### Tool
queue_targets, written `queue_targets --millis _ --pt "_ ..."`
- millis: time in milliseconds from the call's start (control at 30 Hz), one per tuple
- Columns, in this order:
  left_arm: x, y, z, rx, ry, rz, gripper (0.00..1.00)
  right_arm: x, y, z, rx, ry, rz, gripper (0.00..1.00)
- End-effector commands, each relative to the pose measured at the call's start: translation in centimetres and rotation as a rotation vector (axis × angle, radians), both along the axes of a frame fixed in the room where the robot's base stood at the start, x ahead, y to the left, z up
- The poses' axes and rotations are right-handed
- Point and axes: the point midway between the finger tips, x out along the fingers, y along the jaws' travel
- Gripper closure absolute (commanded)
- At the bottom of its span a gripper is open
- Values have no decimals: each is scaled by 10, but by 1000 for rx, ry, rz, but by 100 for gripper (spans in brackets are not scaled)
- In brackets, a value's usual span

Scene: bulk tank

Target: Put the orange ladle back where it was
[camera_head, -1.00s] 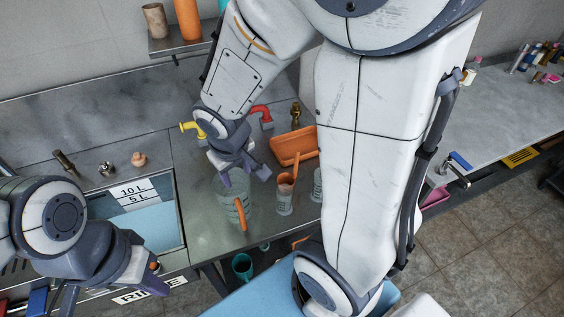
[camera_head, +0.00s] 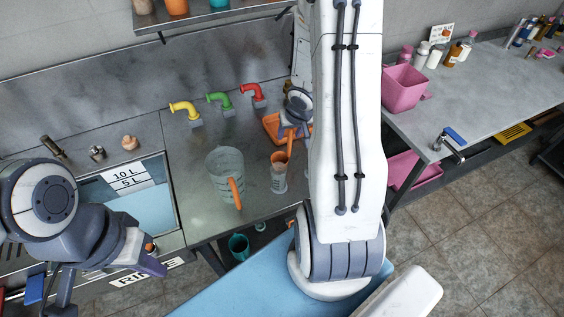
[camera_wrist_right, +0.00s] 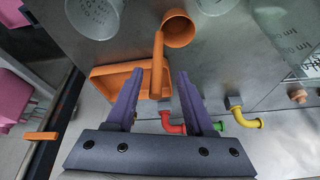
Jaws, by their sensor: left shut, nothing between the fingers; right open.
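The orange ladle (camera_head: 290,146) stands upright at a small clear measuring beaker (camera_head: 279,180), its handle rising above the rim. The wrist view shows its round orange cup (camera_wrist_right: 178,27) and its handle, which points toward the gap between my right fingertips. My right gripper (camera_wrist_right: 160,76) is open and empty, with the handle end close to its tips; I cannot tell whether they touch. In the head view my right arm partly hides this gripper, above the orange tray (camera_head: 272,127). My left gripper (camera_head: 152,266) is shut and empty at lower left, near the sink front.
A large clear jug (camera_head: 224,167) with an orange handle stands left of the ladle. Yellow (camera_head: 184,108), green (camera_head: 219,101) and red (camera_head: 252,93) taps line the back. Another clear beaker (camera_wrist_right: 95,14) stands close by. A pink bin (camera_head: 404,88) is on the right counter.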

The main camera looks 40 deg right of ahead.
Motion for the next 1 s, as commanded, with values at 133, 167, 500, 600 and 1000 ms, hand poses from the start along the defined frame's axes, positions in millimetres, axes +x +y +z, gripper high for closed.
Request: queue_targets --millis 133,167,500,600,1000 --pt "0 0 -10 0 0 -1 100 3 -2 -12 0 0 0 47" --pt "0 0 -13 0 0 -1 100 4 -3 -16 0 0 0 47" --pt "0 0 -38 0 0 -2 100 16 -10 -51 -2 0 0 47" --pt "0 0 -36 0 0 -2 100 16 -10 -49 -2 0 0 47" --pt "0 0 -36 0 0 -2 100 16 -10 -49 -1 1 1 100"
